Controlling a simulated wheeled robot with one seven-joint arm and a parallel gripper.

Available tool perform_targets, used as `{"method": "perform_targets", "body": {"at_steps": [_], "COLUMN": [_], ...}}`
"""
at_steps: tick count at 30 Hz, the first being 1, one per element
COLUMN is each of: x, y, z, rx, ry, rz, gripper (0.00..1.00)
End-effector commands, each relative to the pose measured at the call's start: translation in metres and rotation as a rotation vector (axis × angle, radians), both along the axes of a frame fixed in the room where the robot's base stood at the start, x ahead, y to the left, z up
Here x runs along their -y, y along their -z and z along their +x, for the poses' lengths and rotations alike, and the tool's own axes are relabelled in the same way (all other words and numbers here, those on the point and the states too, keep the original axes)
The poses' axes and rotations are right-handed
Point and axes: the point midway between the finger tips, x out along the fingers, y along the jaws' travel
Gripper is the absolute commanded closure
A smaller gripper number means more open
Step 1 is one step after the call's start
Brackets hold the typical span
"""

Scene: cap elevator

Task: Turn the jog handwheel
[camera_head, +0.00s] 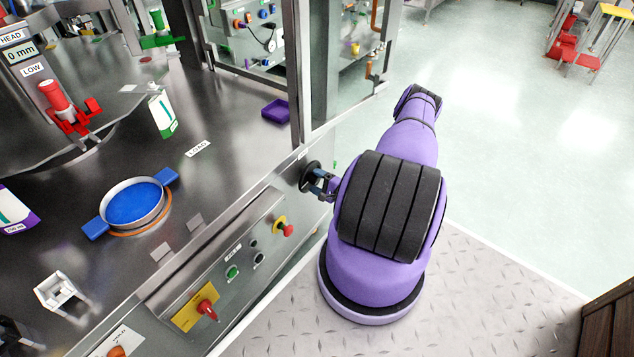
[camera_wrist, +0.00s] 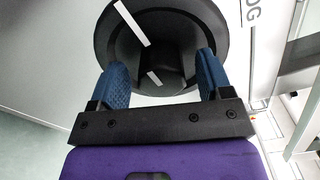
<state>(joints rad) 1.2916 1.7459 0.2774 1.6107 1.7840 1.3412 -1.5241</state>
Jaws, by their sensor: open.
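The jog handwheel is a round black wheel (camera_head: 311,177) on the side face of the machine, just right of the control panel. In the wrist view the handwheel (camera_wrist: 180,25) fills the top middle, with a white stripe across its face and a hub at its centre. My gripper (camera_wrist: 163,78) has blue padded fingers, spread apart on either side of the hub. Whether the pads touch the hub is not clear. In the head view my gripper (camera_head: 322,183) is at the wheel, its tips partly hidden.
The control panel (camera_head: 245,262) has a red button (camera_head: 288,230), a red knob on a yellow plate (camera_head: 206,309) and a green button. A blue round dish (camera_head: 134,204) and a purple tray (camera_head: 275,111) are on the machine deck. A glass-framed post rises behind the wheel. Open floor is at right.

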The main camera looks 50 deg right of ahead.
Motion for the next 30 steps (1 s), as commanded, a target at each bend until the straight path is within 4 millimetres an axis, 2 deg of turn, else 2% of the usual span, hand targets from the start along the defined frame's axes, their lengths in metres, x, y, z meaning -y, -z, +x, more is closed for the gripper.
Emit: {"method": "perform_targets", "body": {"at_steps": [5, 12, 18, 23, 30], "x": [0.002, 0.006, 0.008, 0.009, 0.009], "y": [0.000, 0.000, 0.000, 0.000, 0.000], "z": [-0.020, -0.065, -0.094, -0.105, -0.107], "rx": [-0.002, -0.001, -0.002, -0.002, -0.001], "ry": [0.002, 0.004, 0.003, 0.002, 0.001], "rz": [0.001, 0.000, 0.000, 0.000, 0.000], "gripper": [0.28, 0.28, 0.28, 0.28, 0.28]}}
